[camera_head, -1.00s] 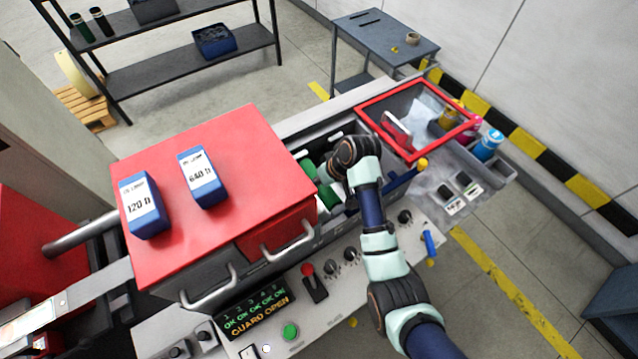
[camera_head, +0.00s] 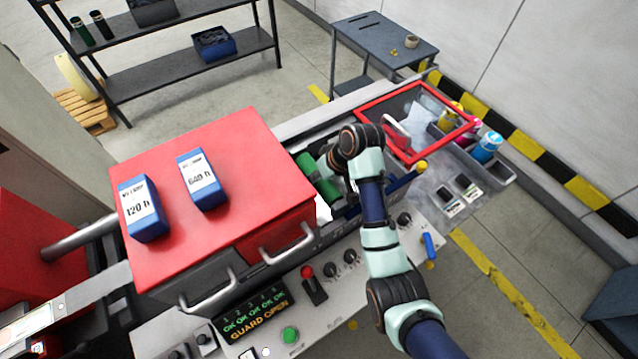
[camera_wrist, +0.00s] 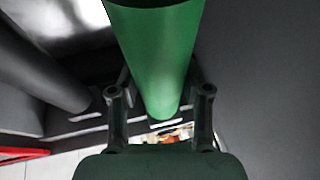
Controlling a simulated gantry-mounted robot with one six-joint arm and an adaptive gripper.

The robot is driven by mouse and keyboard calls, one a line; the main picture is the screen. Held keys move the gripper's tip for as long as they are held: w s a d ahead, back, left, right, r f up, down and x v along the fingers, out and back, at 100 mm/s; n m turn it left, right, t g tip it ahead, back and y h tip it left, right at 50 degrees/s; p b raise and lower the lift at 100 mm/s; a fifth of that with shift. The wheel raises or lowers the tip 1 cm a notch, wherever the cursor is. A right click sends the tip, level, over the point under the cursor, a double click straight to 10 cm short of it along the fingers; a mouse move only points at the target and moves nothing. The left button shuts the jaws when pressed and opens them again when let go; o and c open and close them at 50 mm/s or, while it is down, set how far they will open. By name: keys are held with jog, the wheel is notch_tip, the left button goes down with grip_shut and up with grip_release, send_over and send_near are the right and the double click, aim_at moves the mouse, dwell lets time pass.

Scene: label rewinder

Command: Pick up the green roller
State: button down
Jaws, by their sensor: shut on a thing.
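The green roller (camera_head: 320,182) shows in the head view just right of the red cover, inside the open machine bay. My wrist hides part of it there. In the wrist view the green roller (camera_wrist: 158,55) fills the upper middle, running down between the fingers. My gripper (camera_wrist: 160,98) is shut on it, with one dark finger on each side. In the head view the fingers are hidden behind my wrist and the roller.
The red cover (camera_head: 212,190) carries two blue boxes and stands close left of the roller. A red-framed guard (camera_head: 388,133) stands open at the right. A control panel with knobs (camera_head: 331,271) lies in front. A dark cylinder (camera_wrist: 38,65) is left of the roller in the wrist view.

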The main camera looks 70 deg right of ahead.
notch_tip(320, 180, up, 10)
jog(key=shift+r, duration=0.15)
notch_tip(320, 180, up, 6)
jog(key=p, duration=0.5)
jog(key=shift+p, duration=0.3)
